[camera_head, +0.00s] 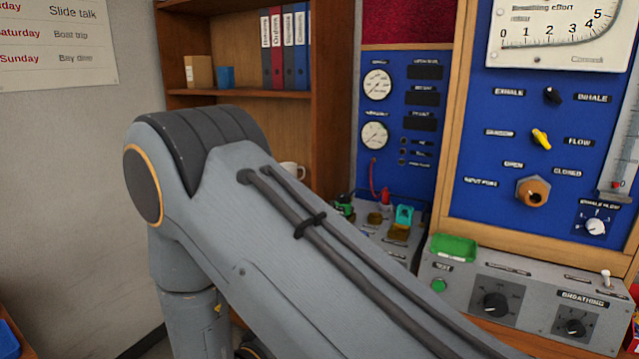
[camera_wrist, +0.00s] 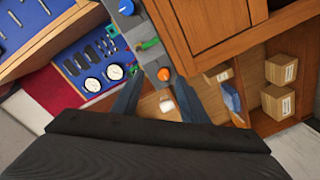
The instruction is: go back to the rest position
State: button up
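My gripper (camera_wrist: 160,88) shows in the wrist view. Its two dark fingers stand apart with nothing held between them. Beyond the gap lie a wooden surface and a small white object (camera_wrist: 167,104), too small to name. The head view does not show my gripper. There my grey arm crosses the middle, from the left down to the bottom right, and hides part of the bench and shelf.
A blue panel (camera_head: 463,205) with dials and a grey control box (camera_head: 455,290) stand at the right. A wooden shelf (camera_head: 240,95) holds binders, a box and a white mug (camera_head: 291,170) beside my arm. The wall at the left is clear below a poster (camera_head: 55,70).

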jog(key=w+d+r+m+g+y, duration=0.3)
jog(key=w+d+g+y, duration=0.2)
jog(key=w+d+y, duration=0.2)
jog(key=s+d+r+m+g, duration=0.1)
jog(key=s+d+g, duration=0.3)
jog(key=s+d, duration=0.5)
jog(key=s+d+r+m+g+y, duration=0.1)
jog(key=s+d+r+g, duration=0.2)
jog(key=s+d, duration=0.6)
jog(key=s+g, duration=0.2)
jog(key=s, duration=0.3)
jog(key=shift+d, duration=0.15)
jog(key=shift+r, duration=0.1)
